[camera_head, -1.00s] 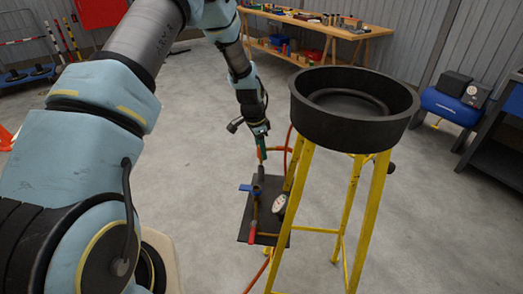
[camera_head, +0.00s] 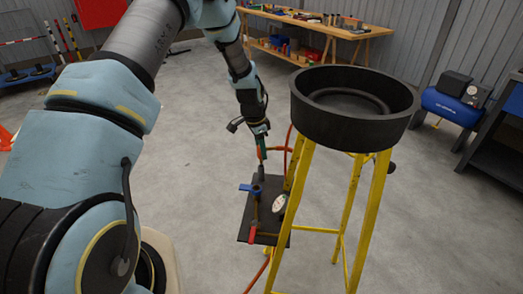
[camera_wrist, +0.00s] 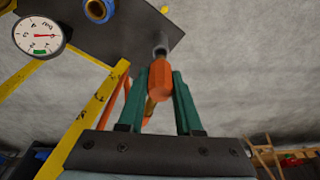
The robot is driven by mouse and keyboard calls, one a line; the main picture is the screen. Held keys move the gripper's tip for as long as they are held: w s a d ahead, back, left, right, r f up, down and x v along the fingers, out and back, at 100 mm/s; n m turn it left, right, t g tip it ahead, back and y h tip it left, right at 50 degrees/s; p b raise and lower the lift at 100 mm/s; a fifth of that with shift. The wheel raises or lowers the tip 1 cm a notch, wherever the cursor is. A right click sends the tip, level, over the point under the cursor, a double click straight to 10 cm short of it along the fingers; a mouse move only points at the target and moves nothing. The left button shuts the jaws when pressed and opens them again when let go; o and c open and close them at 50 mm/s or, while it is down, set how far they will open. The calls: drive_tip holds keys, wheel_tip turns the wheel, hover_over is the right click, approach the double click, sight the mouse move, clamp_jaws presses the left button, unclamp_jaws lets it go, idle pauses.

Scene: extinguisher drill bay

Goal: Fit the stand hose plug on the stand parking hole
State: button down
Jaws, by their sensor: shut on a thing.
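My gripper (camera_wrist: 158,100), with teal fingers, is shut on the orange stand hose plug (camera_wrist: 160,82). In the head view my gripper (camera_head: 261,147) is above the upper end of the black stand panel (camera_head: 244,226). In the wrist view a grey cylindrical piece (camera_wrist: 160,45) lies in line with the plug's far end, over the edge of the black panel (camera_wrist: 120,25). I cannot tell whether this grey piece is the plug's tip or part of the panel. The parking hole itself is not clearly visible.
The panel carries a gauge (camera_head: 280,203), a blue fitting (camera_head: 250,188) and a red-handled part (camera_head: 252,233). Yellow legs (camera_head: 289,210) holding a black round basin (camera_head: 350,122) stand close on the right. An orange hose (camera_head: 288,142) runs beside them.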

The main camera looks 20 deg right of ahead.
drive_tip(key=shift+f, duration=0.2)
drive_tip(key=shift+f+b, duration=0.85)
drive_tip(key=shift+f, duration=0.15)
drive_tip(key=shift+f+b, duration=0.65)
drive_tip(key=shift+f, duration=0.1)
idle(1.1)
drive_tip(key=c, duration=0.5)
unclamp_jaws()
